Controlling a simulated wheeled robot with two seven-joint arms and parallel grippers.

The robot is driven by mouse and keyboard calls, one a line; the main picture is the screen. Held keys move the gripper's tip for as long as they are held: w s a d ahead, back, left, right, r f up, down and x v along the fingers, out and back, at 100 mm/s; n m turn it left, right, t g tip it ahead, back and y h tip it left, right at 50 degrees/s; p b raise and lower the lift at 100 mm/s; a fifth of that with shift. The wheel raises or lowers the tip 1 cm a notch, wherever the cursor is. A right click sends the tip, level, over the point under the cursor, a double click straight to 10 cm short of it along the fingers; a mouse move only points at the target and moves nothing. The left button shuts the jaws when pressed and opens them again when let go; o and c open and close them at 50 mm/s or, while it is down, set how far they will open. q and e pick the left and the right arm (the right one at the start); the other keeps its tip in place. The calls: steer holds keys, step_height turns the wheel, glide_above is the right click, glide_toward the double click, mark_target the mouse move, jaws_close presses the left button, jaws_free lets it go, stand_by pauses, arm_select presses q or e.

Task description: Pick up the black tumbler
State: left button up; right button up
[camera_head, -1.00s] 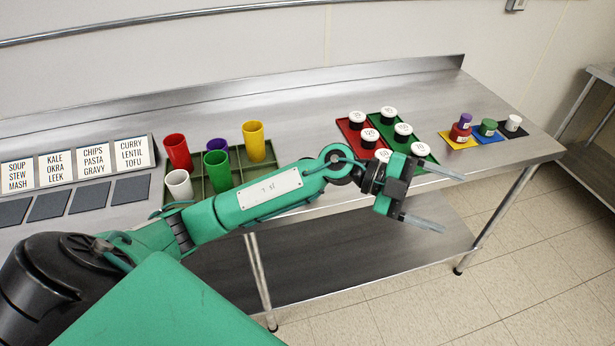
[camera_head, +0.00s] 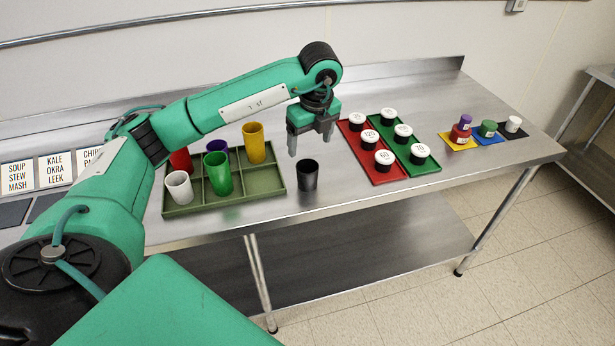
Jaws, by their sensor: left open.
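The black tumbler (camera_head: 308,176) stands upright on the bare steel counter, just right of the green divided tray. My left gripper (camera_head: 309,146) is open and empty, pointing down above and slightly behind the tumbler. Its fingers look apart from the tumbler, though the exact gap is hard to judge. My right gripper is not in view.
The green tray (camera_head: 238,199) holds white (camera_head: 179,186), green (camera_head: 217,174), red, purple and yellow (camera_head: 254,143) tumblers. Red (camera_head: 378,178) and green (camera_head: 427,168) mats with lidded tubs lie to the right. Counter in front of the tumbler is clear.

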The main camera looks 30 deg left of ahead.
arm_select(q)
steer(key=p, duration=0.1)
glide_above(307, 171)
steer(key=s+d, duration=0.2)
step_height(307, 171, down, 6)
steer(key=shift+s+a+f, duration=0.1)
steer(key=shift+f, duration=0.05)
steer(key=f, duration=0.1)
steer(key=f+p, duration=0.1)
steer(key=f, duration=0.1)
steer(key=f+p, duration=0.1)
steer(key=f, duration=0.1)
steer(key=shift+a, duration=0.35)
steer(key=shift+w+f, duration=0.2)
steer(key=c, duration=1.1)
steer(key=shift+o, duration=0.2)
steer(key=shift+r, duration=0.15)
